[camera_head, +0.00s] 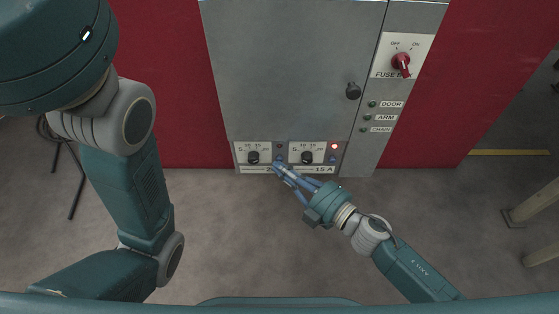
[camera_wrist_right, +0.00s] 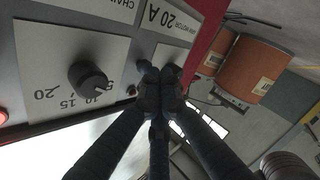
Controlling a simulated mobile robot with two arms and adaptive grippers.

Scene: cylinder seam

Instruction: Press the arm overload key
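The control panel shows two dials. The left dial (camera_head: 253,157) sits over a label partly hidden by my gripper, and the right dial (camera_head: 307,157) over a 15 A label. In the right wrist view an upside-down label (camera_wrist_right: 172,20) reads ARM MOTOR 20 A. My right gripper (camera_head: 279,166) is at the lower panel, just right of the left dial. In the right wrist view its fingertips (camera_wrist_right: 160,76) are together, at or very near the panel beside the ARM MOTOR label. The overload key there is hidden by the fingertips; contact cannot be told. My left gripper is out of view.
A red lamp (camera_head: 334,146) glows right of the right dial; the lamp (camera_head: 279,146) by the left dial is dark. DOOR, ARM and CHAIN lamps (camera_head: 367,117) and a red fuse switch (camera_head: 402,61) are on the right strip. A black knob (camera_head: 353,91) protrudes from the cabinet door.

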